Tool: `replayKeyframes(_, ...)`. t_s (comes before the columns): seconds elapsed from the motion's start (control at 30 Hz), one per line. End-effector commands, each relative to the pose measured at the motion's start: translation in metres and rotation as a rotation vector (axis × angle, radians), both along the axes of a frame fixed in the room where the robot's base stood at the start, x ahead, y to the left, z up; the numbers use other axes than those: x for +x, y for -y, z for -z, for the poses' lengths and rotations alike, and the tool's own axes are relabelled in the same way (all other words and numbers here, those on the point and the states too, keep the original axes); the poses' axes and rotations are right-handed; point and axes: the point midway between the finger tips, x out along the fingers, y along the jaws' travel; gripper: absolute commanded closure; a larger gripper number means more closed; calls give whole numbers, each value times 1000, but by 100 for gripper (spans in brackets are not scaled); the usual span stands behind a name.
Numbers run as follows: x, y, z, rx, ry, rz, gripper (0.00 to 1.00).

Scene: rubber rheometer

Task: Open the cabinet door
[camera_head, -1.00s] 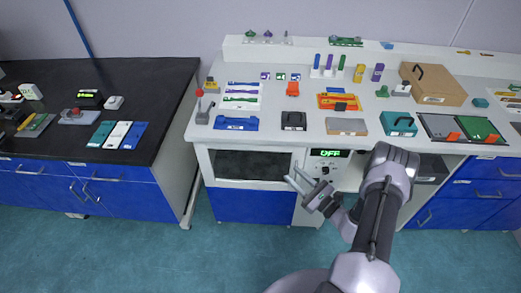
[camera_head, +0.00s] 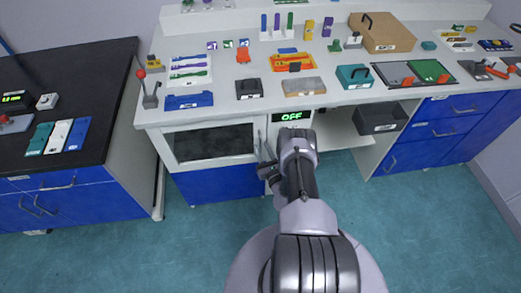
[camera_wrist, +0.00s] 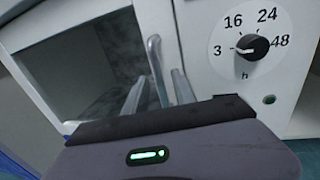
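The cabinet door (camera_head: 213,143) has a dark window in a white frame and sits under the bench top, above a blue panel. It looks closed. In the wrist view the window (camera_wrist: 85,70) fills the left side, and an upright grey handle (camera_wrist: 154,58) stands at the door's right edge. My gripper (camera_head: 264,146) is at that right edge. In the wrist view my gripper (camera_wrist: 158,88) is open, with one finger on each side of the handle. I cannot tell whether the fingers touch it.
A control panel with a green OFF display (camera_head: 291,116) is right of the door; its timer dial (camera_wrist: 252,46) shows close by. A dark bin (camera_head: 380,117) sits on a shelf further right. Many items cover the bench top (camera_head: 225,98). The floor (camera_head: 400,225) in front is clear.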

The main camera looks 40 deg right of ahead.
Motion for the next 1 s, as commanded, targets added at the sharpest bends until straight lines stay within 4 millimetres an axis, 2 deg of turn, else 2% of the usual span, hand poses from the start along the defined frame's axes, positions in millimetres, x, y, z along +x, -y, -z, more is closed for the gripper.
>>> replayKeyframes(0.17, 15, 5, 0, 1, 0, 0, 68)
replayKeyframes(0.43, 17, 6, -1, 1, -1, 0, 68)
replayKeyframes(0.6, 17, 6, -1, 1, -1, 0, 100)
replayKeyframes(1.0, 17, 6, 0, 2, -2, 0, 100)
